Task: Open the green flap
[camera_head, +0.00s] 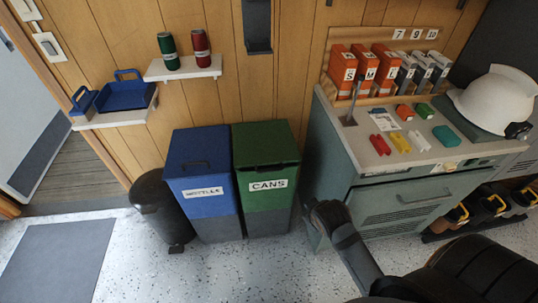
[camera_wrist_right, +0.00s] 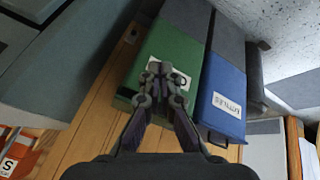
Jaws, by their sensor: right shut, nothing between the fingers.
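The green bin (camera_head: 266,205) stands against the wooden wall and has a white CANS label. Its green flap (camera_head: 264,143) on top looks closed, with a dark handle (camera_head: 268,168) at the front edge. My right gripper (camera_head: 318,212) is right of the green bin, in front of the cabinet's left end. In the right wrist view, its fingers (camera_wrist_right: 160,74) are together and empty, and overlap the CANS label on the green bin (camera_wrist_right: 172,45). The gap to the bin cannot be judged. My left gripper is not in view.
A blue BOTTLES bin (camera_head: 203,190) touches or nearly touches the green bin's left side. A black pedal bin (camera_head: 160,207) stands farther left. A grey-green cabinet (camera_head: 350,165) with binders and a white helmet (camera_head: 494,100) stands at right. The speckled floor in front is clear.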

